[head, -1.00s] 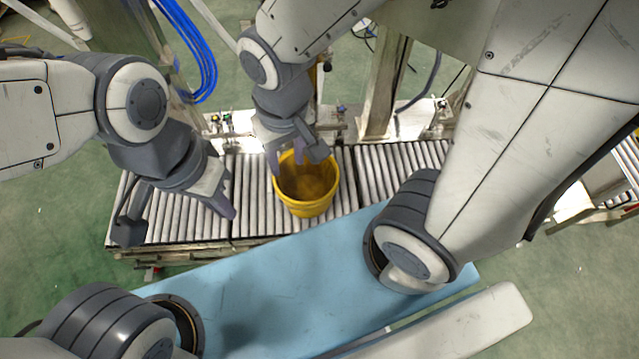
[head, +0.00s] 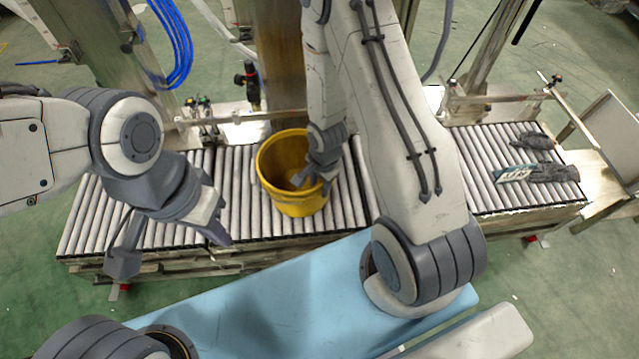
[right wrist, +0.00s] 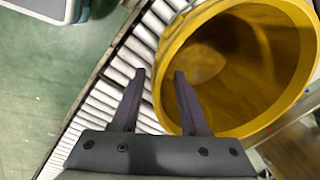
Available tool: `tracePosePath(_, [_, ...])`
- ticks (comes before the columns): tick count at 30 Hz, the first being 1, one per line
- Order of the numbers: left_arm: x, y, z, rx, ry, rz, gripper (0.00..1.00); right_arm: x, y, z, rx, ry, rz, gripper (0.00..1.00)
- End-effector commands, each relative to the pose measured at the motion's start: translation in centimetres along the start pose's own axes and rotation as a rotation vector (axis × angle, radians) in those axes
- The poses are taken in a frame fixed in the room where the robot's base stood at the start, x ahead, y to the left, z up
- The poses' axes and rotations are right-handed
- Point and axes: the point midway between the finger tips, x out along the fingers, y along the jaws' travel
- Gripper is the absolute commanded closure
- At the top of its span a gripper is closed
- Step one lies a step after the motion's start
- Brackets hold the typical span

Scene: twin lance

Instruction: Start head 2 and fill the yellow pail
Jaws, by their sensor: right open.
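The yellow pail (head: 289,200) stands upright and open at the top on the roller conveyor (head: 232,205); its visible inside looks empty of liquid. My right gripper (head: 308,180) is at the pail's right rim in the head view. In the right wrist view, its fingers (right wrist: 158,76) are apart, with the pail (right wrist: 165,90) rim showing between them; I cannot tell whether they touch it. My left gripper (head: 172,250) is open and empty over the conveyor, left of the pail. I cannot identify head 2 in these frames.
A metal column (head: 280,60) and a black-handled fitting (head: 248,85) stand behind the conveyor. Blue hoses (head: 172,50) hang at the back left. Dark gloves (head: 553,173) and a labelled item (head: 514,173) lie on the right rollers. The rollers left of the pail are clear.

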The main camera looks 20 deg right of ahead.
Motion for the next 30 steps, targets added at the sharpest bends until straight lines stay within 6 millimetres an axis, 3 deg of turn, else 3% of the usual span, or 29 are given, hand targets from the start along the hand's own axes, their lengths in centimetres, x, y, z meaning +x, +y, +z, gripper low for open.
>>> tracePosePath(3, [1.4,-0.1,0.1,0.000,0.000,0.000,1.00,2.9,0.1,0.1,-0.001,-0.001,0.002,0.56])
tracePosePath(12, [2.7,-0.2,0.2,0.000,0.000,0.000,1.00,7.0,0.0,0.0,-0.002,0.000,0.002,0.56])
tracePosePath(25, [2.8,-0.2,0.2,0.000,0.000,0.000,1.00,7.8,0.0,0.1,-0.003,0.000,0.001,0.56])
tracePosePath(26, [2.8,-0.2,0.2,0.000,0.000,0.000,1.00,7.8,0.0,0.0,-0.003,0.000,0.001,0.64])
tracePosePath(27, [2.8,-0.2,0.2,0.000,0.000,0.000,1.00,7.8,0.0,0.0,-0.003,0.000,0.001,0.79])
tracePosePath(29, [2.8,-0.2,0.2,0.000,0.000,0.000,1.00,7.8,0.0,0.1,-0.003,0.000,0.001,1.00])
tracePosePath(30, [2.8,-0.2,0.2,0.000,0.000,0.000,1.00,7.8,0.0,0.1,-0.003,0.000,0.001,1.00])
